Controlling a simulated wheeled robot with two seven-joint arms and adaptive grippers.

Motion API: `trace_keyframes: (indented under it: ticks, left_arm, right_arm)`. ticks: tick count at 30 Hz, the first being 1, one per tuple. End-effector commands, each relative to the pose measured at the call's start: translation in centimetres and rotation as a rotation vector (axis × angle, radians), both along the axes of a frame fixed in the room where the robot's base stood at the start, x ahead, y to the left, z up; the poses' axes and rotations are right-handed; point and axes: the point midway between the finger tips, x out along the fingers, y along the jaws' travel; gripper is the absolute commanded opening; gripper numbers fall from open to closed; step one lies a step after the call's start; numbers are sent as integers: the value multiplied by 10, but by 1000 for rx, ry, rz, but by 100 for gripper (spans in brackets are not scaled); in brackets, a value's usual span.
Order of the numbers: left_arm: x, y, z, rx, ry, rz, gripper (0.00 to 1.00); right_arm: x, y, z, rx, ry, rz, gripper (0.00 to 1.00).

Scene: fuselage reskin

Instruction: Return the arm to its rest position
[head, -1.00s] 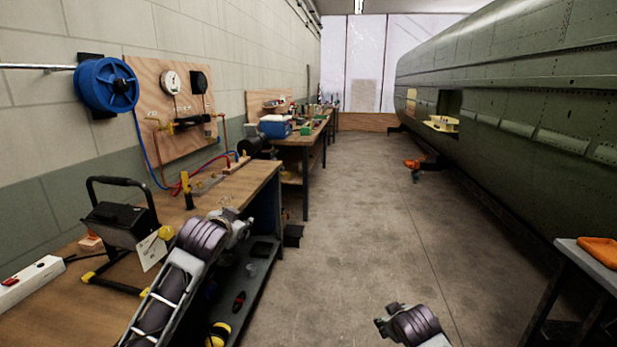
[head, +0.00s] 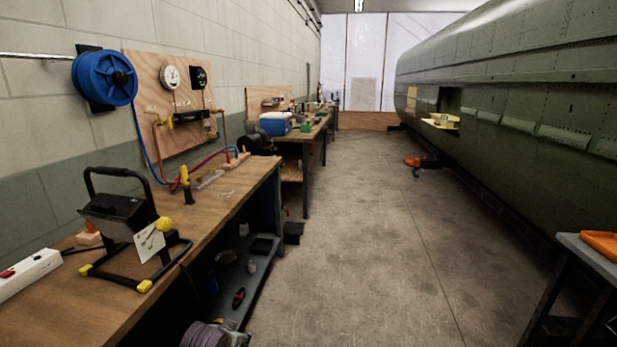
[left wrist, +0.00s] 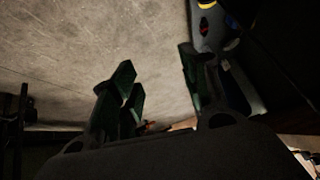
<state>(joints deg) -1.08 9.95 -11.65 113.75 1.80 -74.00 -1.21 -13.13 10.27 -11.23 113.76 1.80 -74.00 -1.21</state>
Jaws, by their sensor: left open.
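My left arm (head: 207,335) shows only as a small piece at the bottom edge of the head view, beside the workbench. My left gripper is out of the head view. In the left wrist view my left gripper (left wrist: 158,88) is open, its two dark green fingers apart with nothing between them. Behind the fingers is bare concrete floor. My right arm and right gripper are in neither view.
The wooden workbench (head: 217,208) runs along the left, with a black work lamp (head: 125,222) on it and a lower shelf (head: 253,277) beneath. The green fuselage (head: 520,130) and a small table with an orange tray (head: 601,244) stand on the right.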

Motion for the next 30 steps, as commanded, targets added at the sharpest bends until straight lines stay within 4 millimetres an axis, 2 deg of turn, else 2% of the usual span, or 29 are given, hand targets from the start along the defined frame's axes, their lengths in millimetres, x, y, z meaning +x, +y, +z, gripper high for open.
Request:
trace_keyframes:
  ticks: [1, 6, 11, 18, 24, 30]
  left_arm:
    - [-13, -1, -19, -8, 31, 4, 45]
    - [-53, -4, -67, -29, 121, 18, 45]
    - [-95, -9, -109, -47, 207, 26, 45]
    - [-164, -18, -166, -67, 336, 33, 45]
    - [-211, -21, -197, -74, 418, 38, 45]
    - [-244, -21, -216, -73, 472, 41, 45]
  right_arm:
    - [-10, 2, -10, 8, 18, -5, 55]
    - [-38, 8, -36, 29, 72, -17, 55]
    - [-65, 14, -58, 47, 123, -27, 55]
    - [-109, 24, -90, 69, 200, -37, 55]
    - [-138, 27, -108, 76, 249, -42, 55]
    - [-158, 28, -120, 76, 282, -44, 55]
